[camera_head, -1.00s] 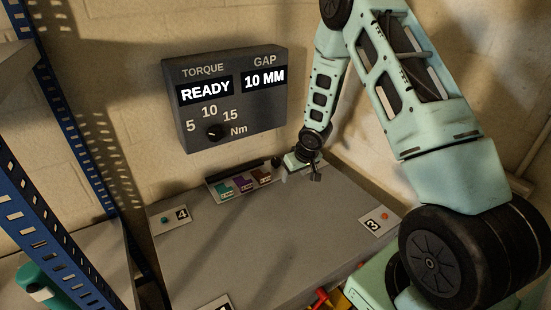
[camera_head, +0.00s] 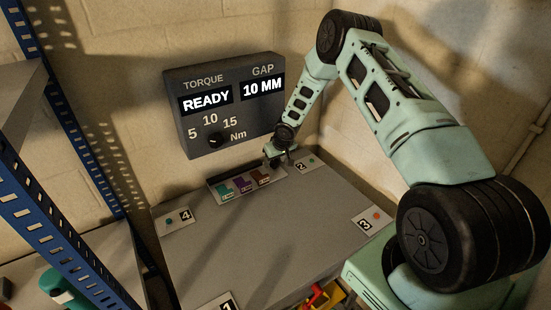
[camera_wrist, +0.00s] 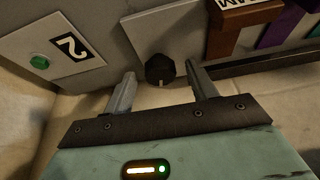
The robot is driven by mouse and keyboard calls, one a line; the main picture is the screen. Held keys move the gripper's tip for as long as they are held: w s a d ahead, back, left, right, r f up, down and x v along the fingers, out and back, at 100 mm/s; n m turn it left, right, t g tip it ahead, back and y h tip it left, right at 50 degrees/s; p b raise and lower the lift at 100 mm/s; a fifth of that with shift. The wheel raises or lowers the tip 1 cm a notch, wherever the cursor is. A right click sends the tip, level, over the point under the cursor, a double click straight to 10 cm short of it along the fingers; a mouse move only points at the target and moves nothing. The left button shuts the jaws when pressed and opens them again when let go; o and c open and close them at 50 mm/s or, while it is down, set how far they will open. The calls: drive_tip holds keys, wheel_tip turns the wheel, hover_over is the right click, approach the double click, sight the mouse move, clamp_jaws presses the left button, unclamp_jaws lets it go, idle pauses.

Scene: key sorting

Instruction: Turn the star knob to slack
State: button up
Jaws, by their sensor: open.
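A dark many-sided knob (camera_wrist: 160,68) with a pale mark on its rim sits on a grey surface in the wrist view; I take it to be the star knob. No "slack" label is readable. My gripper (camera_wrist: 161,76) is open, with one finger on each side of the knob and gaps showing at both sides. Whether the fingertips are at the knob's height is unclear. In the head view my gripper (camera_head: 281,158) is at the table's back edge, right of the key tray, and the knob is not distinguishable there.
A tray (camera_head: 213,186) of coloured labelled pieces lies left of my gripper. A plate marked 2 (camera_head: 301,167) is to its right. The dark panel (camera_head: 190,142) above reads READY and 10 MM. The middle of the grey table (camera_head: 270,230) is clear.

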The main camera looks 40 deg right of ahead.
drive_tip(key=shift+c, duration=0.3)
drive_tip(key=c, duration=0.9)
drive_tip(key=shift+r+n+p, duration=0.1)
drive_tip(key=shift+n+p, duration=0.2)
drive_tip(key=shift+p, duration=0.1)
drive_tip(key=shift+n+y+p, duration=0.3)
drive_tip(key=shift+n+y, duration=0.1)
drive_tip(key=shift+n, duration=0.1)
drive_tip(key=o, duration=1)
drive_tip(key=shift+c, duration=0.2)
drive_tip(key=shift+b, duration=0.35)
